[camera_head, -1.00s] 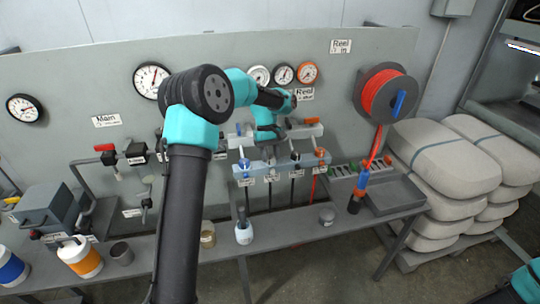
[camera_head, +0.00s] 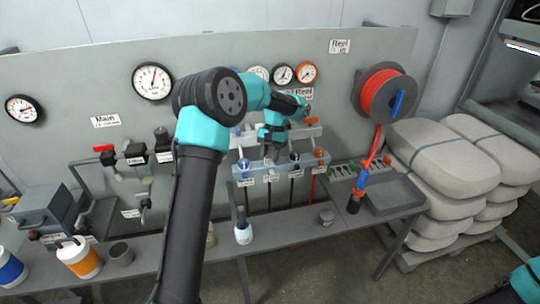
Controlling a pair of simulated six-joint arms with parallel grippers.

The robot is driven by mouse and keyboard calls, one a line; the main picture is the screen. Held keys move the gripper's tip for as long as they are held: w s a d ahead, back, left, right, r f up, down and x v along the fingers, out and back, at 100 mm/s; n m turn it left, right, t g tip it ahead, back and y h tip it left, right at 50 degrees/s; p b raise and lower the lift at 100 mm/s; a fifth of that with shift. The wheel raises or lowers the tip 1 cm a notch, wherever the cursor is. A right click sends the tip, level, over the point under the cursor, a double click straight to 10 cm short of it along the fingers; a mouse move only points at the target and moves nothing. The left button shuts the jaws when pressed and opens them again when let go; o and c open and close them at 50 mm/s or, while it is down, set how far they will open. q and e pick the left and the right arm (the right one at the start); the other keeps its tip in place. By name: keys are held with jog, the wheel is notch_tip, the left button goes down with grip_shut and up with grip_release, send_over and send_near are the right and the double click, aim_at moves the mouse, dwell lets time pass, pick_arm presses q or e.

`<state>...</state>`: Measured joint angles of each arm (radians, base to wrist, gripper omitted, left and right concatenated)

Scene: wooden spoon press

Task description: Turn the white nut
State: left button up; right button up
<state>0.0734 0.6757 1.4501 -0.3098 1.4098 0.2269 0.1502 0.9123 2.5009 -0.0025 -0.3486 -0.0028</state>
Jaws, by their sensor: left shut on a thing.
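My left arm reaches in over the bench, and its gripper (camera_head: 269,156) points down at the valve rack (camera_head: 282,167). The gripper is shut on the white nut, which sits second from the left in the rack's row and is mostly hidden by the fingers. The blue nut (camera_head: 244,165) is left of the gripper. My right gripper is out of view; only part of that arm shows at the lower right edge.
A red hose reel (camera_head: 385,95) hangs at right. Gauges (camera_head: 152,81) line the back panel. Stacked sacks (camera_head: 445,165) are beyond the bench's right end.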

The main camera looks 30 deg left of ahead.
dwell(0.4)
pick_arm(q)
jog(key=o, duration=0.9)
jog(key=v, duration=1.7)
jog(key=shift+d+r, duration=0.1)
jog(key=shift+r, duration=0.15)
